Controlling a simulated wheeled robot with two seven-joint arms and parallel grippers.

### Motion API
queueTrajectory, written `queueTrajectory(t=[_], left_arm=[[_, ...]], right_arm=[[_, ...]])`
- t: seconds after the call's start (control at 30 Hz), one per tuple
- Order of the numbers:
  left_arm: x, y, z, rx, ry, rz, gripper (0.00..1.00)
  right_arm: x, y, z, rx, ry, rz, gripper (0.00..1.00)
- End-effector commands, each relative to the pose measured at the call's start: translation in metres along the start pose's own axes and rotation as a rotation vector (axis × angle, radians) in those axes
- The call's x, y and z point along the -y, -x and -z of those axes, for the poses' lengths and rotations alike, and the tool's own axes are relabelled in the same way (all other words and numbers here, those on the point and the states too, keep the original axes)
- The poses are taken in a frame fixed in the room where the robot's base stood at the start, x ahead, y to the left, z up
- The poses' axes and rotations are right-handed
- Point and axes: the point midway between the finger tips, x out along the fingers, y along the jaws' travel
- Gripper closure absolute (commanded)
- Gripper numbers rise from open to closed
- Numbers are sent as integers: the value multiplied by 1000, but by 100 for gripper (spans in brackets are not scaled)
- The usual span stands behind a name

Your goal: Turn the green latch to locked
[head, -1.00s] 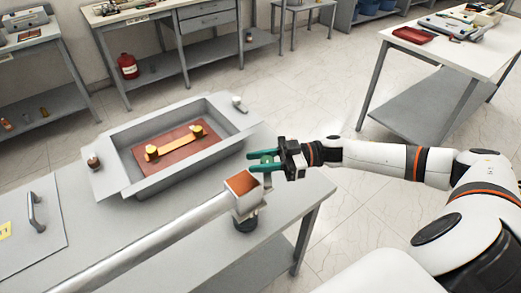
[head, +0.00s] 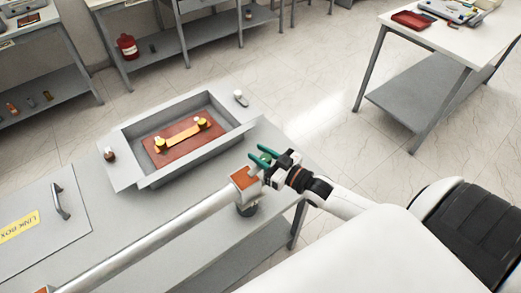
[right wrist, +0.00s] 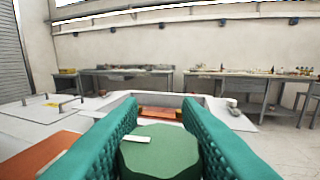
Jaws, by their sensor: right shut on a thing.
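The green latch (right wrist: 158,155) is a round, faceted green knob with a small white mark on its top, seen large in the right wrist view. My right gripper (head: 264,157) has its two teal fingers on either side of the knob, shut on it; in the right wrist view the fingers (right wrist: 158,135) flank it closely. In the head view the fingers mostly hide the latch. It sits at the end of a silver tube, beside a copper-coloured square face (head: 244,178). My left gripper is not in view.
A grey open tray (head: 128,132) with a red-brown board and a yellow bar lies behind on the grey table (head: 180,215). A panel with a handle (head: 61,202) and a yellow "LINK BOX" label (head: 18,226) is at left. Other benches stand beyond clear floor.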

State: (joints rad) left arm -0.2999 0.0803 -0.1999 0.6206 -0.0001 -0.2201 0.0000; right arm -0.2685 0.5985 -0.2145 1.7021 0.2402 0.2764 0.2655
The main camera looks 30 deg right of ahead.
Motion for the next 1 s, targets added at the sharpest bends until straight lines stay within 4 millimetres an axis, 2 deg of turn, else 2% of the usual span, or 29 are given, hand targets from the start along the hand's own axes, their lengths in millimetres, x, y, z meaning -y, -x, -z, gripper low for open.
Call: queueTrajectory(t=[0.3, 0.77, 0.8, 0.9, 1.0], left_arm=[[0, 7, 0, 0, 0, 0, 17], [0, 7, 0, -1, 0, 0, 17], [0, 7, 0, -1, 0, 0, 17], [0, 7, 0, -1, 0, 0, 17], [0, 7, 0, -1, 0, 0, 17]], right_arm=[[2, -1, -3, 9, 0, 91, 92], [2, -2, -4, 11, 4, 100, 92], [2, -2, -4, 11, 4, 100, 64], [2, -1, -3, 10, 3, 99, 48], [2, -1, -2, 8, 3, 99, 47]])
